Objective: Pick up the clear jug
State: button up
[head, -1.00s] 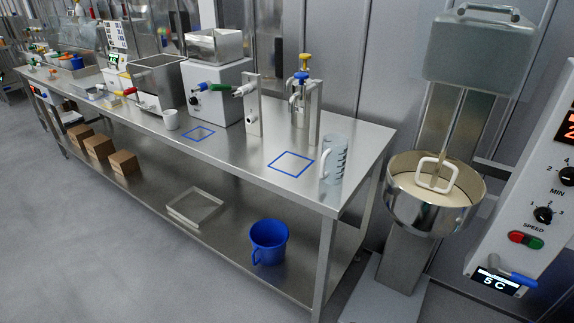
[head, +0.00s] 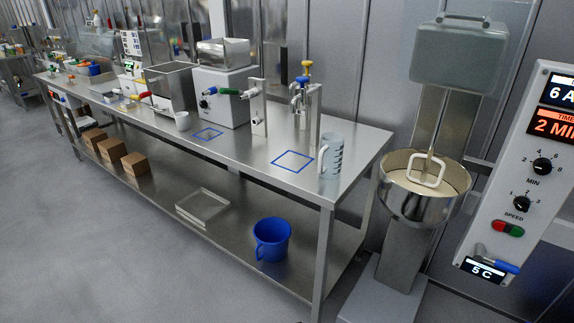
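The clear jug (head: 332,156) stands upright near the right end of the steel table (head: 235,155) in the head view. It is a see-through measuring jug with dark marks on its side. Its handle is on its left side. It stands just right of a blue square outline (head: 293,161) on the tabletop. My gripper does not show in this view.
A mixer with a steel bowl (head: 408,196) stands right of the table, with a control panel (head: 520,170) beside it. A pump device (head: 302,102) stands behind the jug. A blue bucket (head: 271,240) is on the lower shelf. The floor (head: 120,260) in front is clear.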

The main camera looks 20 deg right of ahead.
aim_at(330, 159)
jog(key=z, duration=0.2)
jog(key=k, duration=0.2)
jog(key=u, duration=1.8)
jog(key=k, duration=0.65)
jog(key=z, duration=0.35)
jog(key=i, duration=1.65)
jog(key=u, duration=0.3)
